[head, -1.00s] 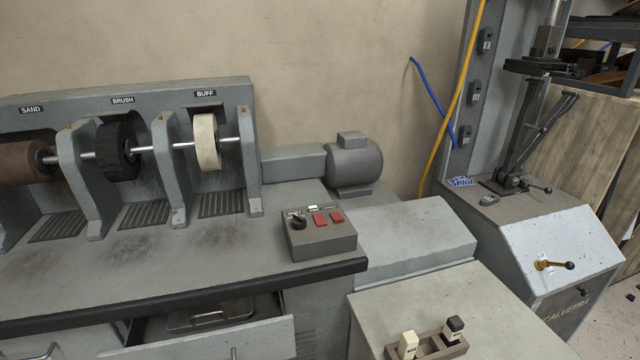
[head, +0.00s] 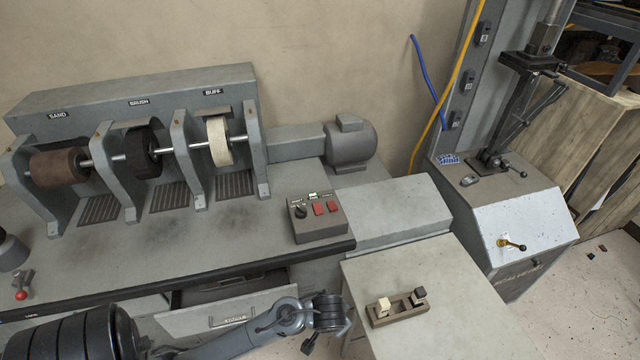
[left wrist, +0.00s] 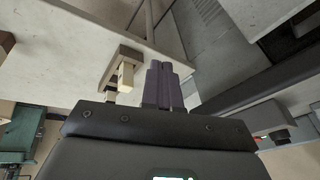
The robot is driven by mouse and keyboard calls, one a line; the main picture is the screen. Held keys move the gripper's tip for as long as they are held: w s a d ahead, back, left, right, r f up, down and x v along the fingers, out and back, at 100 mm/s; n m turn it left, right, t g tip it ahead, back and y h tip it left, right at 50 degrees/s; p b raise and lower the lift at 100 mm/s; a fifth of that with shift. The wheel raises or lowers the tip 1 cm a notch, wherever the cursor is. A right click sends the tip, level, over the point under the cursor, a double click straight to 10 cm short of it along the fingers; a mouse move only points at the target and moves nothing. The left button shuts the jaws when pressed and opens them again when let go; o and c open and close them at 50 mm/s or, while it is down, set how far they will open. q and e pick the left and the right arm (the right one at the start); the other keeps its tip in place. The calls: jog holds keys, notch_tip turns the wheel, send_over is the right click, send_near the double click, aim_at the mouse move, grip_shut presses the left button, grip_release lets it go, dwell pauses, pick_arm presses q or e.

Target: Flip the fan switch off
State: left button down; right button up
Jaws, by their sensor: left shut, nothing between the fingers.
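A grey control box (head: 319,219) sits at the bench's right front corner in the head view. My left arm comes in low in the head view, in front of the bench and apart from the box. My left gripper (left wrist: 165,84) shows in the left wrist view with its dark fingers together and empty. My right gripper is out of view.
Sanding, brush and buff wheels (head: 220,141) stand at the back of the bench, with a motor (head: 350,146) to their right. A drawer (head: 228,316) is open below. A holder (head: 398,312) with light and dark blocks stands on the lower right table.

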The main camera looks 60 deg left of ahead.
pick_arm(q)
jog(key=w+a+r+n+p, duration=0.4)
jog(key=a+r, duration=0.3)
jog(key=a, duration=0.2)
jog(key=w+a+r+n+g+p, duration=0.1)
jog(key=w+a+r+n+p, duration=0.3)
jog(key=a+r, duration=0.3)
jog(key=w+a+r+n+g+y+p, duration=0.1)
jog(key=w+a+r+n+p, duration=0.3)
jog(key=a+r, duration=0.4)
jog(key=w+a+n, duration=0.1)
jog(key=w+a, duration=0.1)
jog(key=a, duration=0.2)
jog(key=shift+p, duration=0.4)
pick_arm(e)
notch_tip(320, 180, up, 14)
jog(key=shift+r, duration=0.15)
pick_arm(q)
jog(key=shift+a, duration=0.1)
jog(key=b, duration=0.7)
send_near(317, 205)
jog(key=x, duration=0.5)
jog(key=shift+w+a, duration=0.1)
jog(key=shift+a, duration=0.05)
jog(key=shift+a+f, duration=0.1)
jog(key=shift+f, duration=0.65)
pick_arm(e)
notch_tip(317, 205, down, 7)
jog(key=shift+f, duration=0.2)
